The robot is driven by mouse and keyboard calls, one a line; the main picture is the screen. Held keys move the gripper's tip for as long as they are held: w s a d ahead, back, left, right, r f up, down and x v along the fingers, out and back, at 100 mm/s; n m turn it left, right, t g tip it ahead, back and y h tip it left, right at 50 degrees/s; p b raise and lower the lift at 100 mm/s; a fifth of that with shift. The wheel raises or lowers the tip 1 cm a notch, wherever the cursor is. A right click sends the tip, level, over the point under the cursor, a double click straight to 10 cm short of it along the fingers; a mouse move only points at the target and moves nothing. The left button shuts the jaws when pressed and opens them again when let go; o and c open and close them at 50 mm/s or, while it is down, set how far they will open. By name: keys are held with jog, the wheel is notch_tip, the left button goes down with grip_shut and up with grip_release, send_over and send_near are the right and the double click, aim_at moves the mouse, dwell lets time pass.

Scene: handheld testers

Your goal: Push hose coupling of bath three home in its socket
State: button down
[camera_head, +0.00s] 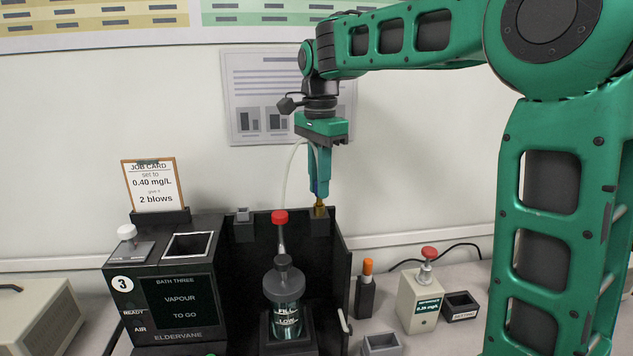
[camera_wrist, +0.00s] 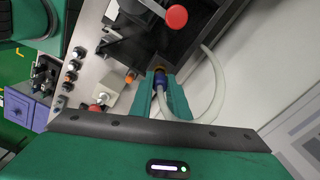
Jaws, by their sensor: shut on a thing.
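The bath three unit (camera_head: 178,285) stands at lower left of centre in the head view, with a "3" badge and a screen reading "VAPOUR TO GO". My gripper (camera_head: 320,192) points down above the back right corner of the unit's black bay. It is shut on the hose coupling (camera_head: 320,210), whose brass end shows below the fingers. In the wrist view the coupling (camera_wrist: 160,83) is a blue collar between my teal fingers (camera_wrist: 161,92). A dark socket block (camera_head: 320,228) is directly under the brass end. I cannot tell how deep the coupling sits. The pale hose (camera_wrist: 215,90) curves away from it.
A glass jar (camera_head: 284,290) with a red-topped stem (camera_head: 280,217) stands in the bay. A job card (camera_head: 153,184) reads 0.40 mg/L, 2 blows.

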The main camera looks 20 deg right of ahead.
jog(key=shift+f, duration=1.1)
jog(key=c, duration=1.6)
grip_release()
jog(key=shift+r, duration=0.15)
jog(key=shift+w+r, duration=0.1)
jog(key=shift+r, duration=5.1)
